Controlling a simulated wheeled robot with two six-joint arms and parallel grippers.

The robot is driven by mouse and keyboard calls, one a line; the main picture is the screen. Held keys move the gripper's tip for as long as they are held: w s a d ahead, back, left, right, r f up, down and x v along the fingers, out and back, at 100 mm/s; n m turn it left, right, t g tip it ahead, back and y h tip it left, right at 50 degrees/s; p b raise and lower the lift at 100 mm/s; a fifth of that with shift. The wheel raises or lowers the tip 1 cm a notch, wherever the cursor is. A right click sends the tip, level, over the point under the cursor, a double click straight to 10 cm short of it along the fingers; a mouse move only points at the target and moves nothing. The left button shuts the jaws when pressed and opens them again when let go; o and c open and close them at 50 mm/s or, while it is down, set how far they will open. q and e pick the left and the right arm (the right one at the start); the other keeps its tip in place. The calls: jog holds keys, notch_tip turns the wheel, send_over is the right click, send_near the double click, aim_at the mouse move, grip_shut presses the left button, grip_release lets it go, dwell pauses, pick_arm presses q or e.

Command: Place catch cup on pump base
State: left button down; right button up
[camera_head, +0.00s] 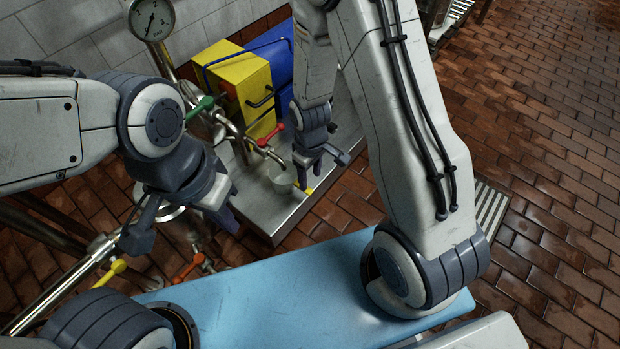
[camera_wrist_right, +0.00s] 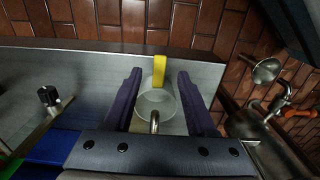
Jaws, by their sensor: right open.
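The catch cup (camera_head: 282,181) is a pale cup with a yellow handle (camera_head: 307,190). It stands on the grey metal pump base (camera_head: 292,212), below the spout with the red lever. My right gripper (camera_head: 319,172) is open beside the cup. In the right wrist view the cup (camera_wrist_right: 158,104) lies between the two spread fingers, with a gap on both sides, and its yellow handle (camera_wrist_right: 160,66) points away from the palm. The spout tip (camera_wrist_right: 154,122) overlaps the cup's mouth. My left gripper (camera_head: 180,226) is open and empty at the left, away from the cup.
A yellow and blue pump housing (camera_head: 240,82) stands behind the spout, with a gauge (camera_head: 152,19) and pipes to its left. Valves with green, red and orange levers surround the area. A light blue surface (camera_head: 285,285) lies in front. Brick floor is open at right.

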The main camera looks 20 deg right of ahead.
jog(key=s+a+r+p, duration=0.1)
jog(key=s+a+r, duration=0.25)
jog(key=r, duration=0.45)
jog(key=s+a+r, duration=0.3)
jog(key=a+r, duration=0.1)
jog(key=r, duration=0.5)
pick_arm(q)
notch_tip(320, 180, up, 2)
jog(key=shift+r, duration=0.1)
pick_arm(e)
jog(key=s+a+r+y, duration=0.1)
jog(key=s+r, duration=0.6)
jog(key=s, duration=0.3)
jog(key=shift+s+a+r, duration=0.2)
jog(key=shift+s+r, duration=0.1)
jog(key=shift+s, duration=0.1)
